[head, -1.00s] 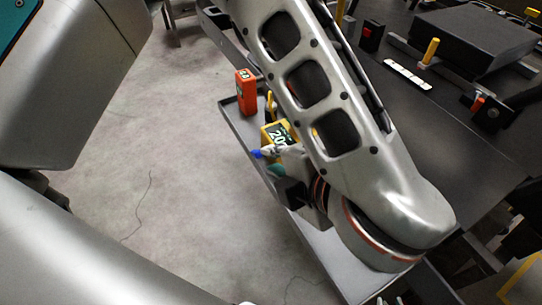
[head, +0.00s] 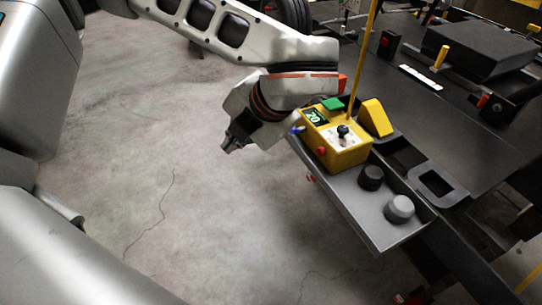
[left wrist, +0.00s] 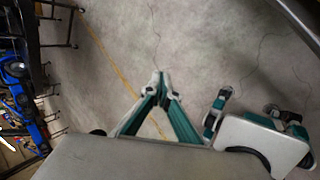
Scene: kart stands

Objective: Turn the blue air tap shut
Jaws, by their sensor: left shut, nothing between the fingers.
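The blue air tap (head: 298,130) is a small blue handle on the left side of the yellow box (head: 345,157). My left gripper (head: 229,147) is to the left of the tap, over the floor and apart from the box. Its fingers are together and empty; the left wrist view shows the closed fingertips (left wrist: 161,84) above bare floor. The tap is not seen in the left wrist view. My right gripper (left wrist: 245,108) shows at the right of the left wrist view, its fingers spread and empty.
The yellow box stands in a grey tray (head: 385,235) with a black knob (head: 371,177) and a grey knob (head: 398,208). A yellow rod rises behind the box. A dark bench (head: 455,125) is to the right. The floor on the left is clear.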

